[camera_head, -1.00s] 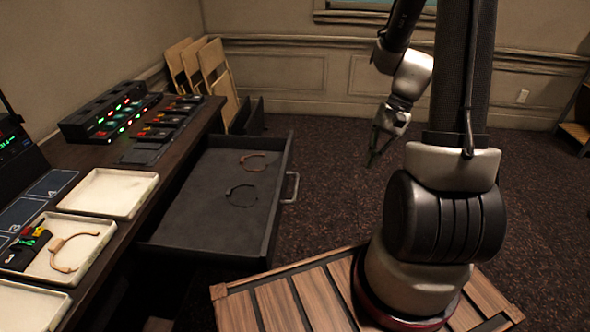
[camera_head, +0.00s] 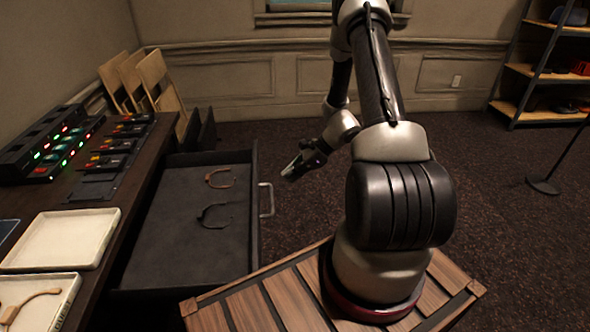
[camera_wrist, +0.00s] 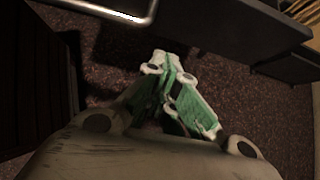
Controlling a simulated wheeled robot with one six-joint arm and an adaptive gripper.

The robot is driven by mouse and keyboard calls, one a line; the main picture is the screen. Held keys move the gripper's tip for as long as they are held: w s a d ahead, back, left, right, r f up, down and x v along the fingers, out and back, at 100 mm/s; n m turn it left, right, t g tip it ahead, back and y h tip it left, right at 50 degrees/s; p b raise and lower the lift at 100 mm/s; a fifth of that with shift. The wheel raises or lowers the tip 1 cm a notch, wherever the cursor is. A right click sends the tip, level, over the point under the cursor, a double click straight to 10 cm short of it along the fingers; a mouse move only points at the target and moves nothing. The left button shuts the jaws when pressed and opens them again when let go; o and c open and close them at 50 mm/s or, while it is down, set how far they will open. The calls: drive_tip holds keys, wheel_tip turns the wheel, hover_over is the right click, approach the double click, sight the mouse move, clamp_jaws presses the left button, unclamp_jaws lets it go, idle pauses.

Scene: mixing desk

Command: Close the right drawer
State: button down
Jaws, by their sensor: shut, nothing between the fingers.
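The drawer (camera_head: 148,262) stands pulled out from the dark desk. Its metal bar handle (camera_head: 267,200) is on the right-hand front, and a bar that looks like this handle shows at the top left of the wrist view (camera_wrist: 118,12). A brown headset-like band (camera_head: 221,180) and a dark one (camera_head: 215,217) lie in the drawer. My gripper (camera_head: 290,173) is just right of the drawer front, near the handle and seemingly apart from it. In the wrist view its green and white fingers (camera_wrist: 172,75) are shut and hold nothing.
The desk (camera_head: 108,222) at left carries a white tray (camera_head: 62,238) and a lit mixing console (camera_head: 52,150). Folded wooden chairs (camera_head: 150,82) lean at the back wall. A shelf (camera_head: 545,75) stands back right.

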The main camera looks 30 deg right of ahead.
sight(164, 199)
drive_tip(key=w+a+f, duration=0.3)
drive_tip(key=a, duration=0.4)
drive_tip(key=shift+f, duration=0.25)
drive_tip(key=w+a, duration=0.4)
drive_tip(key=a, duration=0.7)
drive_tip(key=w+a, duration=0.5)
drive_tip(key=a, duration=0.7)
drive_tip(key=w+a, duration=0.5)
drive_tip(key=a, duration=0.6)
drive_tip(key=shift+w+a, duration=0.1)
drive_tip(key=shift+a, duration=0.3)
drive_tip(key=shift+r, duration=0.15)
